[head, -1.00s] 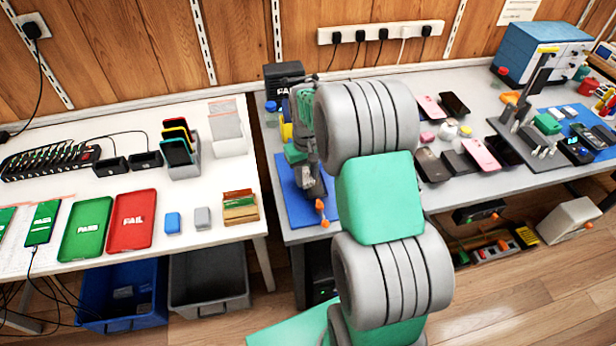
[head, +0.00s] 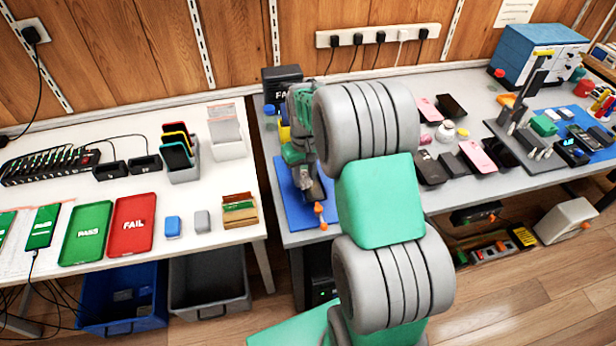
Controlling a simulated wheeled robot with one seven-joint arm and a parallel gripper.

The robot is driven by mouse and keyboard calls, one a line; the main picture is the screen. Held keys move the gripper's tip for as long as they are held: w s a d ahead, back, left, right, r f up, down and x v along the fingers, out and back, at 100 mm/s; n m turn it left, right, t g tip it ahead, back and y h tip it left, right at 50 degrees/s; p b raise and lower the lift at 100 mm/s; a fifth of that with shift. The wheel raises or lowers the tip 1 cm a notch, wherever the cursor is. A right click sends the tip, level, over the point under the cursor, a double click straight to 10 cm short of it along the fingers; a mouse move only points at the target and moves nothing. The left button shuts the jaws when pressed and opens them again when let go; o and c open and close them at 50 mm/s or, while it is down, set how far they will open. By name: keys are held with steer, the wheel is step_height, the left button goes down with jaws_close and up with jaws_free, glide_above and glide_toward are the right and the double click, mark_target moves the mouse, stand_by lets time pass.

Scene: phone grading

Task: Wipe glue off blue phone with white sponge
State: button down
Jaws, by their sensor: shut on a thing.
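My gripper (head: 305,172) points down over the blue mat (head: 294,212) at the left end of the grey bench. Its fingers are small and dark in the head view, and my arm covers part of the area. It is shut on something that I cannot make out. A dark, flat shape lies on the mat beside the fingers; I cannot tell whether it is the blue phone. No glue and no white sponge can be made out.
Right of my arm, several phones (head: 478,155) lie on the bench. Orange-tipped items (head: 320,214) are at the mat's front edge. A black box (head: 282,84) stands behind. The left table holds a green PASS tray (head: 87,233) and red FAIL tray (head: 132,224).

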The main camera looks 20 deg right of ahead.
mark_target(305, 178)
steer(key=shift+s+r, duration=0.1)
steer(key=shift+r, duration=0.65)
steer(key=shift+r+p, duration=1.8)
steer(key=shift+r, duration=0.65)
